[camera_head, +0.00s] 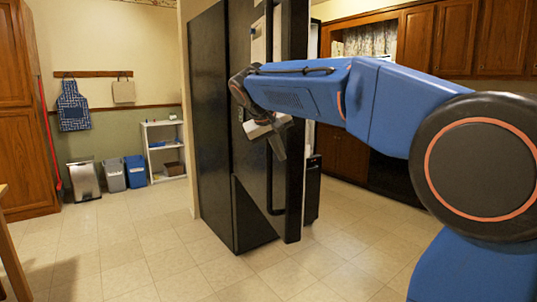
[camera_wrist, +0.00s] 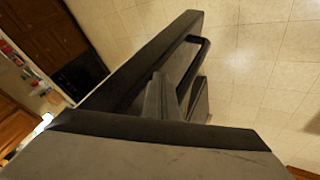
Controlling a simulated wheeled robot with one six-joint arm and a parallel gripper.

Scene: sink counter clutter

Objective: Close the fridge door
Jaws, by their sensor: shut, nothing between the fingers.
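The tall black fridge (camera_head: 210,120) stands in the middle of the head view. Its door (camera_head: 293,130) juts out at the right and looks open; how wide is hard to tell. A long dark handle (camera_head: 270,190) runs down the door. In the wrist view the door (camera_wrist: 140,65) is a dark slanting slab, with the handle (camera_wrist: 203,48) looping off its right side. My gripper (camera_head: 279,150) is shut and empty, in front of the door near the handle. Its fingers also show in the wrist view (camera_wrist: 178,95), close beside the door; I cannot tell whether they touch.
Wooden cabinets (camera_head: 460,38) line the back right. A white shelf (camera_head: 163,150), a blue bin (camera_head: 135,171) and a silver trash can (camera_head: 84,180) stand along the left back wall. The tiled floor (camera_head: 130,245) in front of the fridge is clear. A table edge shows at far left.

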